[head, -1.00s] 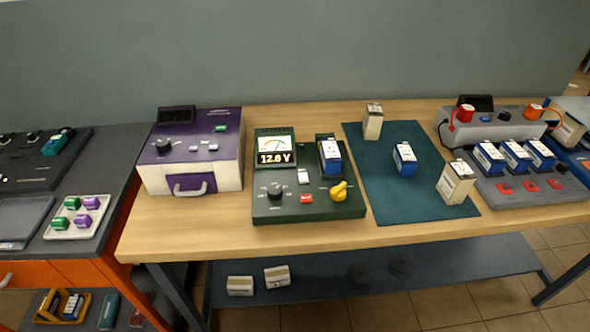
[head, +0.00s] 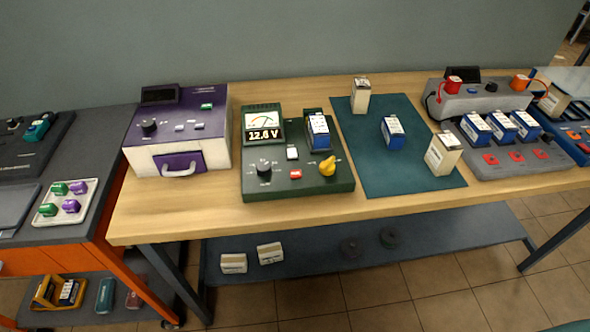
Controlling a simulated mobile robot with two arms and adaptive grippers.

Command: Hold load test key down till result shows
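The green tester (head: 330,188) stands on the wooden bench and its display (head: 262,134) reads 12.6 V below a needle meter. A blue-and-white battery (head: 318,131) sits upright at its back right. The tester's panel has a white key (head: 292,153), a red key (head: 296,174), a black knob (head: 264,168) and a yellow knob (head: 326,167). The labels are too small to read, so I cannot tell which key is for the load test. Nothing touches either key. Neither of my grippers is in view.
A purple-and-white machine (head: 217,148) stands left of the tester. A teal mat (head: 376,168) to its right bears a blue battery (head: 392,132) and two cream ones. A grey charging station (head: 484,167) is farther right. The bench's front strip is clear.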

